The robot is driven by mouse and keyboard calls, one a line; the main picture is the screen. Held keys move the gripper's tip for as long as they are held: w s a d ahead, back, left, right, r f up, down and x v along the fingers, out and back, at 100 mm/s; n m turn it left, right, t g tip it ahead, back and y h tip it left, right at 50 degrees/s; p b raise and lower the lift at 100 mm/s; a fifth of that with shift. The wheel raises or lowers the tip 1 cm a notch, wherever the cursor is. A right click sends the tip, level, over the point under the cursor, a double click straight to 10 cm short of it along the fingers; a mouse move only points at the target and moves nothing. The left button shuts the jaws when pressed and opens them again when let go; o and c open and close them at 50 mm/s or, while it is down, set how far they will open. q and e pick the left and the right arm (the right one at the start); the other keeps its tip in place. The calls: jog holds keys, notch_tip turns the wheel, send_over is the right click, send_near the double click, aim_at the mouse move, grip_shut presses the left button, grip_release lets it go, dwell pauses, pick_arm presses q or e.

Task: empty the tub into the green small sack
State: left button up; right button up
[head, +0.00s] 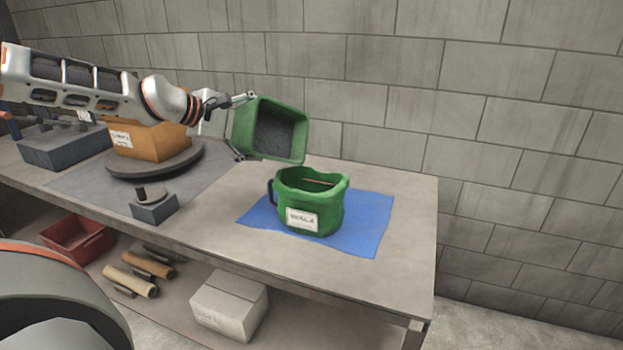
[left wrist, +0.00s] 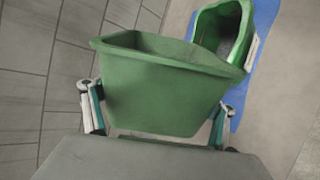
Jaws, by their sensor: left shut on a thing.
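The green tub (head: 243,128) is tilted on its side in the air, its mouth facing right and toward me, just above and left of the sack. A dark grey, grainy surface shows inside it; I cannot tell how deep it is. My left gripper (head: 240,126) is shut on the tub, a finger on either side. The left wrist view shows the tub (left wrist: 160,95) between the fingers (left wrist: 157,115). The green small sack (head: 325,210) stands upright and open, with a white label and a dark side handle. It also shows in the left wrist view (left wrist: 241,60). My right gripper is not in view.
The sack stands on a blue mat (head: 372,228) on the grey table (head: 415,215). To the left are a cardboard box (head: 150,140) on a round turntable (head: 155,168) and a small grey block (head: 153,207). A lower shelf holds a red bin (head: 75,240) and a white box (head: 230,302).

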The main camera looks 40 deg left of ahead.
pick_arm(q)
jog(key=shift+w+a+r+n, duration=0.15)
jog(key=shift+a+n, duration=0.15)
jog(key=shift+a, duration=0.25)
jog(key=shift+a+n+t+h+p, duration=0.35)
jog(key=shift+a+n+h, duration=0.25)
jog(key=shift+a+h, duration=0.25)
jog(key=shift+a+n+h, duration=0.1)
jog(key=shift+n+h, duration=0.15)
jog(key=shift+n, duration=0.05)
jog(key=shift+h, duration=0.3)
